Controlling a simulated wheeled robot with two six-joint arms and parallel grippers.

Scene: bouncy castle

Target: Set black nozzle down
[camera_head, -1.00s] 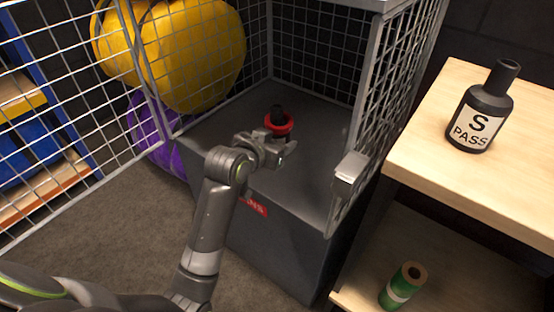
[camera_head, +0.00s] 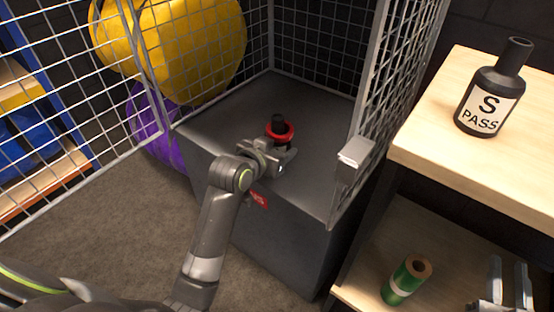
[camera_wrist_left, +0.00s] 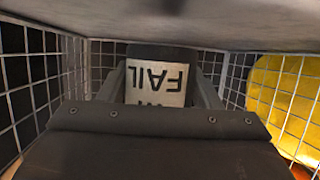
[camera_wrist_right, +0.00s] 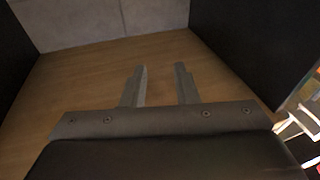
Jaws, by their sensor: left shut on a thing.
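The black nozzle (camera_head: 279,122) has a red ring around it and is in the wire cage, over the dark grey block (camera_head: 215,146). My left gripper (camera_head: 278,155) is shut on it. In the left wrist view the nozzle (camera_wrist_left: 158,80) shows a white label reading FAIL, upside down in the picture, between the two fingers. Its end is close to the grey surface; I cannot tell whether they touch. My right gripper (camera_head: 508,285) is at the lower right of the head view. In the right wrist view its fingers (camera_wrist_right: 160,88) are apart and empty.
A black bottle marked S PASS (camera_head: 488,90) stands on the wooden table (camera_head: 430,130) at right. A green roll (camera_head: 407,280) is on the lower shelf. Wire mesh (camera_head: 375,120) flanks the block. Yellow (camera_head: 190,50) and purple (camera_head: 155,130) bundles stand at left.

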